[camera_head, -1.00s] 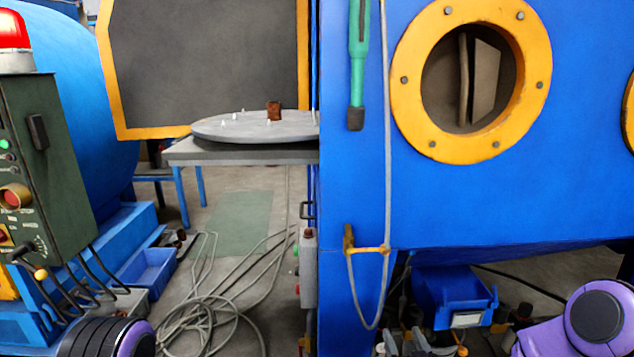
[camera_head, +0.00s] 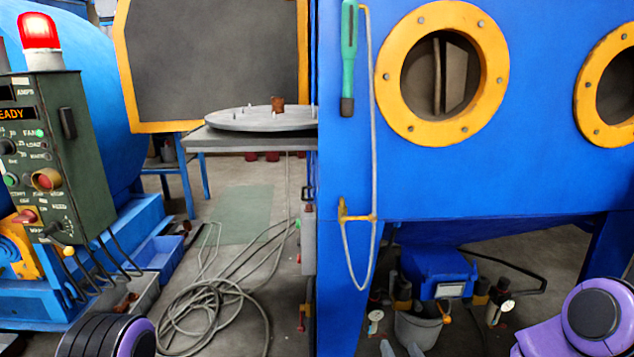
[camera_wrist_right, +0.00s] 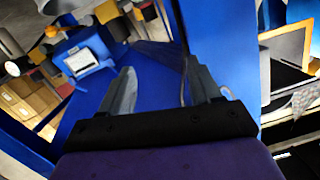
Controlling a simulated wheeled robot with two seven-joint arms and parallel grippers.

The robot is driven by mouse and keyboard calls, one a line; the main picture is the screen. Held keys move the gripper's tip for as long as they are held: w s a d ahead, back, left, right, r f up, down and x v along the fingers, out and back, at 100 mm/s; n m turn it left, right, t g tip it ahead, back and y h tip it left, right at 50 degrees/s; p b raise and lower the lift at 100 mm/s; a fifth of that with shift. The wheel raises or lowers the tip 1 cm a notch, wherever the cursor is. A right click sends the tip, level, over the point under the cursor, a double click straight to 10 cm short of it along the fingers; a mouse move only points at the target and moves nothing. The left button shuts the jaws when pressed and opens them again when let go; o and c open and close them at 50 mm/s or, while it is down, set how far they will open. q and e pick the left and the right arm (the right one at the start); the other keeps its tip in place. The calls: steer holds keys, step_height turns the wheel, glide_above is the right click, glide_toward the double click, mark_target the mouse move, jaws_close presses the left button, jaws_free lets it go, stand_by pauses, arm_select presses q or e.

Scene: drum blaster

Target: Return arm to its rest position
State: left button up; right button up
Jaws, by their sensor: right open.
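My right gripper (camera_wrist_right: 160,70) shows in the right wrist view, its two grey fingers spread apart with nothing between them. Blue surfaces of the machine lie beyond the fingers; the gap to them is hard to judge. A purple and black part of my left arm (camera_head: 105,337) shows at the lower left. My left gripper is not in view.
The blue blast cabinet (camera_head: 540,180) with yellow-ringed portholes (camera_head: 485,75) fills the right. A grey turntable (camera_head: 255,122) bears a rusty block (camera_head: 278,103). The control box (camera_head: 75,200) stands left. Hoses (camera_head: 215,310) lie on the floor; a grey bucket (camera_head: 418,328) stands under the cabinet.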

steer(key=s+d+f+m+g+h+b, duration=0.1)
steer(key=s+d+f+m+g+b, duration=0.2)
steer(key=s+f+g, duration=0.9)
arm_select(q)
step_height(320, 180, down, 6)
steer(key=b, duration=0.3)
arm_select(e)
steer(key=s+d+f+g+h, duration=0.1)
steer(key=s+d+f, duration=0.25)
steer(key=s, duration=0.45)
steer(key=s+d+f+m+h, duration=0.1)
steer(key=s+d+f, duration=0.1)
steer(key=s+f, duration=0.45)
steer(key=s+d+f+g+h, duration=0.1)
steer(key=s+d+f, duration=0.1)
steer(key=s, duration=0.8)
arm_select(q)
step_height(320, 180, up, 39)
steer(key=p, duration=3.9)
steer(key=shift+w+a, duration=0.2)
steer(key=shift+w, duration=0.05)
arm_select(e)
step_height(320, 180, up, 39)
steer(key=w+m+t, duration=0.1)
steer(key=w, duration=0.1)
steer(key=shift+d+f+h, duration=0.15)
steer(key=shift+d+h, duration=0.1)
steer(key=shift+h, duration=0.15)
